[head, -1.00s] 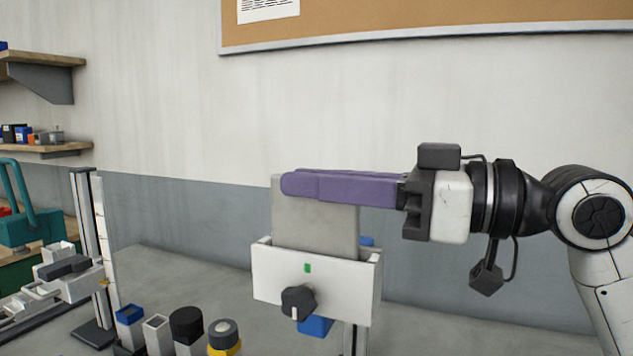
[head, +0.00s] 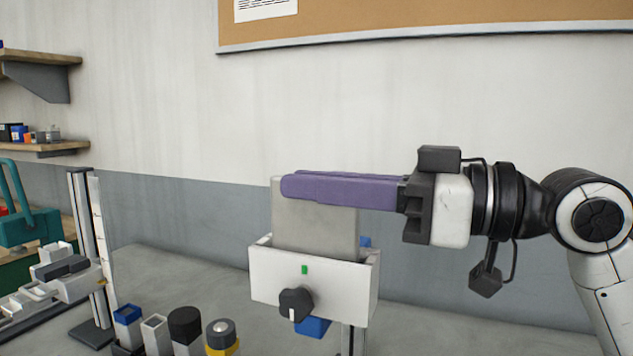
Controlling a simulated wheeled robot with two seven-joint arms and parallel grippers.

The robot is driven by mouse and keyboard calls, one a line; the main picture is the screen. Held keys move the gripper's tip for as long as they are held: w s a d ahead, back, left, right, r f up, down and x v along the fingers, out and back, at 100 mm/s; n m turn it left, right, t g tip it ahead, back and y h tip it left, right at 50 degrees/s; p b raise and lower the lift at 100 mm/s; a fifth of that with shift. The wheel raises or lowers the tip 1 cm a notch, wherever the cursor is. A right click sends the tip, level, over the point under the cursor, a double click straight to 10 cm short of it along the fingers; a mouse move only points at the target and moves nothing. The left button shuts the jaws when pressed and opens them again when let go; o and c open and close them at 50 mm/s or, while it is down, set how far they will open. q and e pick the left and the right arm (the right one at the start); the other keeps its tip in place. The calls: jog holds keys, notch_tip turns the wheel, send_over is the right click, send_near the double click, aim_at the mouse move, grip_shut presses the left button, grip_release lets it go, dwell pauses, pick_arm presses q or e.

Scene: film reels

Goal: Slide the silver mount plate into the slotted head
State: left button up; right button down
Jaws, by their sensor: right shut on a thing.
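The silver mount plate (head: 314,231) is a flat grey plate standing upright. Its lower edge is hidden behind the front wall of the slotted head (head: 275,267), a white block with a black knob and a small green mark. The plate appears to be inside the head's slot; how deep I cannot tell. My right gripper (head: 292,185), with long purple fingers, comes in from the right and is shut on the plate's top edge. My left gripper is not in view.
A black knob (head: 296,304) sticks out of the head's front. Several containers (head: 185,325) stand at the lower left. A post stand (head: 84,250) and a teal tool (head: 28,225) are further left. The bench behind the containers is clear.

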aim_at(372, 258)
jog(key=shift+f+b, duration=0.45)
jog(key=shift+f, duration=0.15)
dwell(0.4)
jog(key=c, duration=2.1)
grip_release()
jog(key=shift+d, duration=0.1)
jog(key=shift+b+v, duration=0.6)
jog(key=shift+v, duration=2.4)
jog(key=b+v, duration=0.1)
jog(key=v, duration=0.4)
